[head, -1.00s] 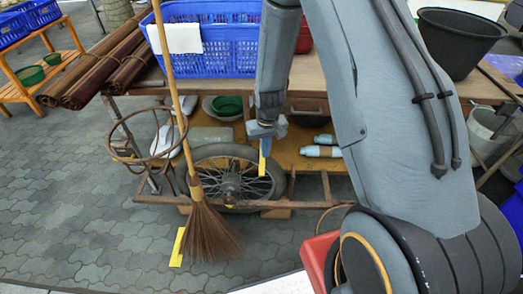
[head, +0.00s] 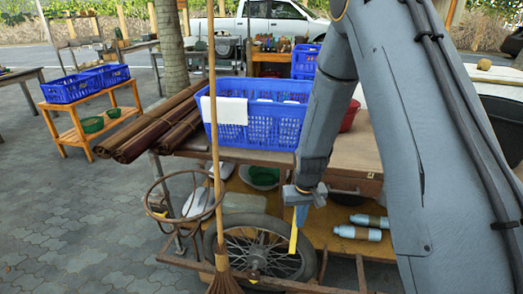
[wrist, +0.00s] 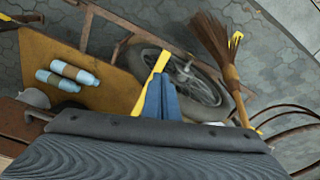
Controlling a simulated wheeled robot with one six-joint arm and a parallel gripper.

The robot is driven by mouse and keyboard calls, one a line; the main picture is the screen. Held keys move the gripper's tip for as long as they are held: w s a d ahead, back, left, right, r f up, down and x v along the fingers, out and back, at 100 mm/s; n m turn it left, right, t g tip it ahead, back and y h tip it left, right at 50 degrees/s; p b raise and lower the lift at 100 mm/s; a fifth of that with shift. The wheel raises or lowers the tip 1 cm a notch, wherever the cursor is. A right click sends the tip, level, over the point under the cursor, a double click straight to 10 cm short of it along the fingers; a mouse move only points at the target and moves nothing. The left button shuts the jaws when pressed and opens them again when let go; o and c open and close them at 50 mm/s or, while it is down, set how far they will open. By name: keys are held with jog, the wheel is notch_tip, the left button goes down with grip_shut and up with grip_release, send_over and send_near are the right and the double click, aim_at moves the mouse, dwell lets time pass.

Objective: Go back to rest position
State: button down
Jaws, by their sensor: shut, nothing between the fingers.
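My gripper (head: 296,231) hangs pointing down in the head view, in front of the wooden cart's lower shelf and left of its centre. My grey arm covers the right part of the head view.
A broom (head: 213,120) leans at the cart (head: 345,155); its bristles (wrist: 210,35) show in the wrist view. The cart carries a blue crate (head: 270,125) and rolled brown mats (head: 150,130). Light-blue bottles (head: 358,233) lie on the lower shelf.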

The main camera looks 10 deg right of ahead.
jog(key=s+r+g, duration=0.1)
jog(key=s+r, duration=1.7)
jog(key=s, duration=0.4)
jog(key=shift+a+r, duration=0.2)
jog(key=shift+r, duration=0.15)
